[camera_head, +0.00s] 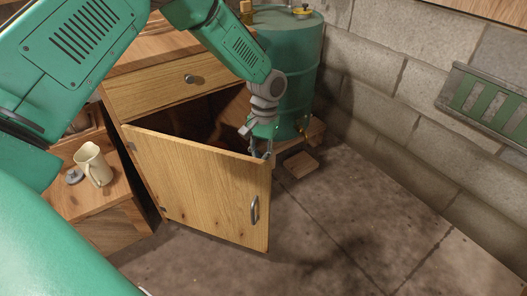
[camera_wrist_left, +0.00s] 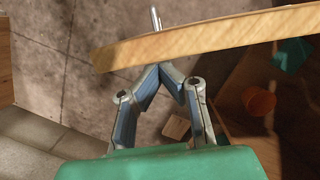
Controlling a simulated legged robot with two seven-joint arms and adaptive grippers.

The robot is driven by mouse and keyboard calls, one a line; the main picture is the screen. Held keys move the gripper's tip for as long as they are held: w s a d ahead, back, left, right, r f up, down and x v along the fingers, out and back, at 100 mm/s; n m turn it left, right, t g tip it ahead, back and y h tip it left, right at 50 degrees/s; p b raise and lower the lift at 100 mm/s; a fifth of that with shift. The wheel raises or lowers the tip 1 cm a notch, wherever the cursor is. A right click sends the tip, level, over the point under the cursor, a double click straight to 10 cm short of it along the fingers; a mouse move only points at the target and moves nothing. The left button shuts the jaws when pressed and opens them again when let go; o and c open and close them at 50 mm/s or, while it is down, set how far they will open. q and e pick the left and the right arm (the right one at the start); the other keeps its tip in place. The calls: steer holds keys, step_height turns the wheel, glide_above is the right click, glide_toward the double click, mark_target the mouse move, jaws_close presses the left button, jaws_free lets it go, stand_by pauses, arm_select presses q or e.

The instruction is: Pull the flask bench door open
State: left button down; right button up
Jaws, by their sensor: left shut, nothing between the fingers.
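The flask bench door (camera_head: 205,190) is a light wooden panel, hinged on its left, standing partly open with a dark gap behind its top edge. Its metal handle (camera_head: 254,210) is on the outer face near the free edge. My left gripper (camera_head: 262,154) is at the top free corner of the door, on its inner side. In the left wrist view the gripper (camera_wrist_left: 165,68) is shut and empty, its fingertips at or very near the edge of the door (camera_wrist_left: 210,38). Whether they touch is unclear. The handle (camera_wrist_left: 156,18) shows beyond the door. My right gripper is not in view.
A green drum (camera_head: 290,75) stands behind my left gripper, with wooden blocks (camera_head: 300,164) on the floor by it. A cream jug (camera_head: 93,165) stands on a low wooden surface at left. The floor in front and right is clear.

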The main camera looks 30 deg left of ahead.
arm_select(q)
steer(key=shift+s+d, duration=0.1)
steer(key=shift+s, duration=0.1)
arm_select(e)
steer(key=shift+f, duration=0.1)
arm_select(q)
steer(key=shift+s, duration=0.1)
